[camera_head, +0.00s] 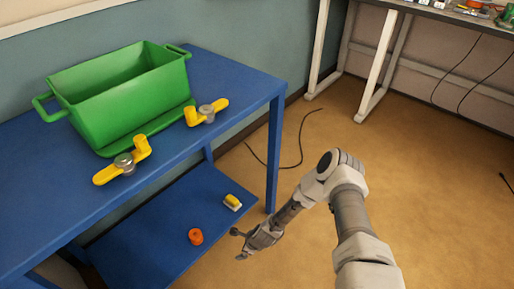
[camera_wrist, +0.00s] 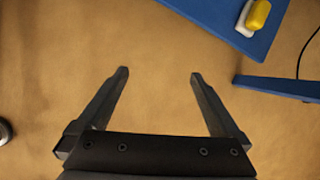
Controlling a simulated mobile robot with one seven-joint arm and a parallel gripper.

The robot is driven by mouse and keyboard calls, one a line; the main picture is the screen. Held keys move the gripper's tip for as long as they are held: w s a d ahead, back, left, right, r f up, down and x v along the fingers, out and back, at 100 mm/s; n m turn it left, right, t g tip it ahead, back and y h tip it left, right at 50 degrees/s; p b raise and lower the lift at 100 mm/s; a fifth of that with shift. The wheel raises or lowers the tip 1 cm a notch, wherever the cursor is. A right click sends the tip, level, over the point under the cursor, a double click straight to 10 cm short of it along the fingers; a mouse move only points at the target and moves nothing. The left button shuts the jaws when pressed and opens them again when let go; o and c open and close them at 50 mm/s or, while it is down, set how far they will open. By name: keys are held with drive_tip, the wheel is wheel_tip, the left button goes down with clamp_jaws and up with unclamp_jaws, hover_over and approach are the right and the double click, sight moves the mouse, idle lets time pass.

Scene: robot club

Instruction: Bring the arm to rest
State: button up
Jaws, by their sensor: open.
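My gripper (camera_head: 238,245) hangs low over the tan floor, to the right of the blue table's lower shelf. In the wrist view my gripper (camera_wrist: 160,75) has its two dark fingers spread wide, with only bare floor between them. It is open and empty. My arm is bent at the elbow, with the forearm sloping down to the left in the head view. The gripper is apart from the table and shelf.
A blue table (camera_head: 235,77) bears a green bin (camera_head: 130,100) and two yellow cranked handles (camera_head: 125,160). Its lower shelf (camera_head: 150,240) holds an orange piece (camera_head: 196,237) and a yellow-and-white block (camera_head: 232,202). Dark cables (camera_head: 300,140) lie behind.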

drive_tip(key=w+d+r+n, duration=0.2)
drive_tip(key=w+r+n, duration=0.2)
drive_tip(key=r, duration=0.5)
drive_tip(key=w+d+r+n, duration=0.25)
drive_tip(key=w+r, duration=0.25)
drive_tip(key=r, duration=0.5)
drive_tip(key=d+r+n+h, duration=0.1)
drive_tip(key=d+r+n, duration=0.15)
drive_tip(key=r, duration=0.65)
drive_tip(key=d+r+n+h, duration=0.15)
drive_tip(key=r+n, duration=0.25)
drive_tip(key=r, duration=0.5)
drive_tip(key=s+d+r+n+t, duration=0.1)
drive_tip(key=s+d+r, duration=0.1)
drive_tip(key=r, duration=0.4)
drive_tip(key=s+d+r+n, duration=0.1)
drive_tip(key=s+d+r, duration=0.15)
drive_tip(key=r, duration=0.25)
drive_tip(key=s+d+r+n+t+h, duration=0.1)
drive_tip(key=s+d+r+n, duration=0.2)
drive_tip(key=s+r, duration=0.65)
drive_tip(key=s+d+r+n+t+h, duration=0.1)
drive_tip(key=s+d+r+n, duration=0.4)
drive_tip(key=s, duration=0.8)
wheel_tip(320, 180, up, 26)
drive_tip(key=a+m+p, duration=0.1)
drive_tip(key=a+p, duration=0.1)
drive_tip(key=p, duration=2.2)
drive_tip(key=shift+f+p, duration=0.25)
drive_tip(key=shift+p, duration=0.05)
